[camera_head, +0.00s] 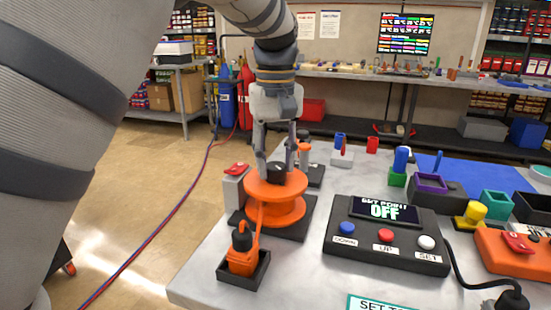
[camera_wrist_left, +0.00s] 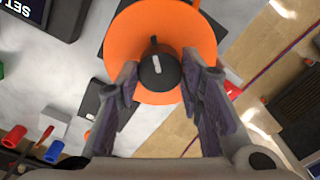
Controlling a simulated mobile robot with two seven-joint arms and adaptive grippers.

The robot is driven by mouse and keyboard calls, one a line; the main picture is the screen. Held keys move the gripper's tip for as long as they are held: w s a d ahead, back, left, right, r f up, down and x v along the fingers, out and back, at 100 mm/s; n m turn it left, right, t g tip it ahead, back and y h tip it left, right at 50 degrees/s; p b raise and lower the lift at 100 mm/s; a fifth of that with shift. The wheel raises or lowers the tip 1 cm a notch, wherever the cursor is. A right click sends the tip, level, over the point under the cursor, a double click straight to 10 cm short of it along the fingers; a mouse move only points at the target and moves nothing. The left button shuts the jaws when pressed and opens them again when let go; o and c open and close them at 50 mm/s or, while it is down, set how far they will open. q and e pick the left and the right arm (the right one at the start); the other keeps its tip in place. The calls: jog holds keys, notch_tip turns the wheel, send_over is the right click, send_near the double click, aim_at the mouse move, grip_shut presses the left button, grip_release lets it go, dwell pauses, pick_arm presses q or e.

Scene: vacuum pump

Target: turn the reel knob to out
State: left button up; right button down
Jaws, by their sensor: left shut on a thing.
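The orange reel (camera_head: 275,196) stands on a dark base near the table's left edge. Its black knob (camera_head: 277,172) sits on top at the centre. My left gripper (camera_head: 278,168) comes down from above, with its fingers shut on the knob from both sides. In the left wrist view the knob (camera_wrist_left: 159,70) shows a white mark and lies between the fingertips (camera_wrist_left: 165,72), over the orange reel (camera_wrist_left: 145,28). What the mark points at cannot be told. My right gripper is not in view.
A black panel (camera_head: 387,240) with a screen reading OFF and blue, red and white buttons stands right of the reel. An orange plug (camera_head: 242,258) sits in a black tray in front. Coloured blocks and a yellow knob (camera_head: 470,212) stand further right.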

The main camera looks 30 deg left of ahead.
pick_arm(q)
jog(key=n, duration=0.7)
jog(key=shift+f, duration=0.1)
jog(key=n, duration=0.6)
jog(key=shift+n, duration=0.4)
jog(key=n, duration=1.2)
jog(key=shift+n, duration=0.7)
jog(key=o, duration=1.2)
jog(key=shift+c, duration=0.2)
